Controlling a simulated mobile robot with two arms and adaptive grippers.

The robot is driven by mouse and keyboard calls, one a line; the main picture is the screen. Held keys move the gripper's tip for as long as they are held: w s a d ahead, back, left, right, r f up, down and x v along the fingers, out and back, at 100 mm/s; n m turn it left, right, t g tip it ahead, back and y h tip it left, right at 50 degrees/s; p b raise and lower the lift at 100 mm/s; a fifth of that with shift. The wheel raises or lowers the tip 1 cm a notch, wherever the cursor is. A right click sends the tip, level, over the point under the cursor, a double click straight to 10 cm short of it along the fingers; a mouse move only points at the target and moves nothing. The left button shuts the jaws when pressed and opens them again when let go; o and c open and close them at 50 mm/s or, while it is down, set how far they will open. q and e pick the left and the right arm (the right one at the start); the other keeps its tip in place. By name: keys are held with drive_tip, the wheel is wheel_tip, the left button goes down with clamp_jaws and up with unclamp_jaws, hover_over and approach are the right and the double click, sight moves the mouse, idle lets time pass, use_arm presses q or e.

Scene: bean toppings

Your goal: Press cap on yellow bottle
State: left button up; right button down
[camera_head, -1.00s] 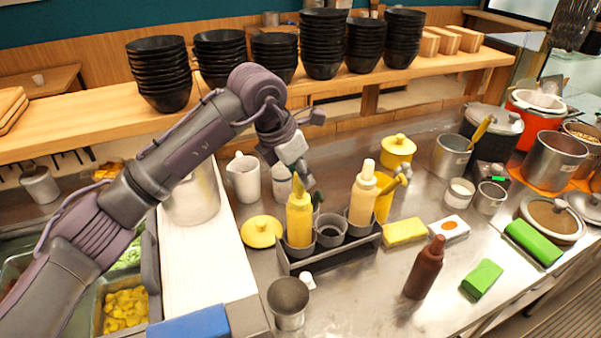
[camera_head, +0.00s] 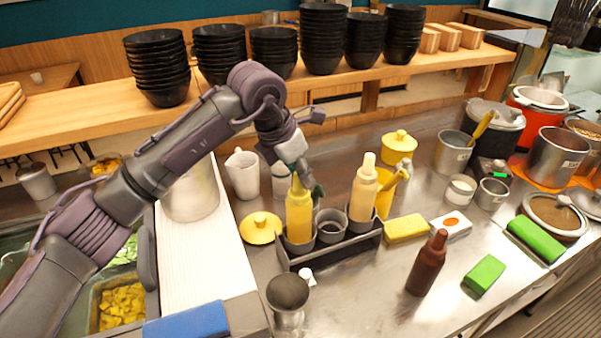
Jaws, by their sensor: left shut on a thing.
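The yellow bottle (camera_head: 299,218) stands upright in the left slot of a dark grey rack (camera_head: 330,252) on the steel counter. My left gripper (camera_head: 304,184) comes down from above and is shut on the upper part of the yellow bottle. Its fingers partly hide the bottle's tip, so I cannot tell whether a cap is on it. A small white cap (camera_head: 306,276) lies on the counter just in front of the rack. My right gripper is not in view.
A cream bottle (camera_head: 363,192) stands in the rack's right slot, past an empty middle cup (camera_head: 331,224). A metal cup (camera_head: 287,298) is at the front. A brown bottle (camera_head: 427,265) stands to the right. A yellow lid (camera_head: 260,228) lies left of the rack.

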use_arm(q)
drive_tip(key=o, duration=0.8)
drive_tip(key=shift+c, duration=0.2)
drive_tip(key=o, duration=0.5)
drive_tip(key=shift+r+p, duration=1.6)
drive_tip(key=shift+r, duration=1.65)
drive_tip(key=shift+c, duration=0.4)
